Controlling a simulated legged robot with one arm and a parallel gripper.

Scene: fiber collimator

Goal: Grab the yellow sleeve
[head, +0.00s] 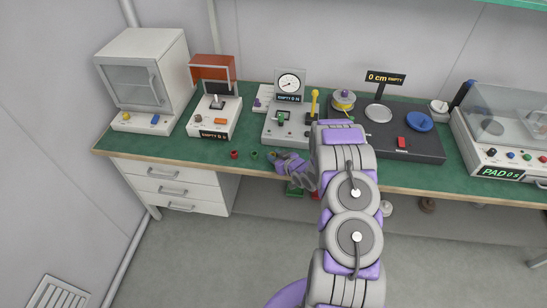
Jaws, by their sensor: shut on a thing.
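My gripper (278,160) is at the front edge of the green bench top, low over it, beside a short row of small sleeves. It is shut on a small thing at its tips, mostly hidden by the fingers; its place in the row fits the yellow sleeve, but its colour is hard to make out. A red sleeve (234,154) and a green sleeve (255,155) stand on the bench to the left of my gripper, apart from it.
A tester with a round dial (290,82) stands behind my gripper, with a yellow lever (314,102) at its right. A press with an orange guard (213,78) and a white cabinet (143,75) stand left.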

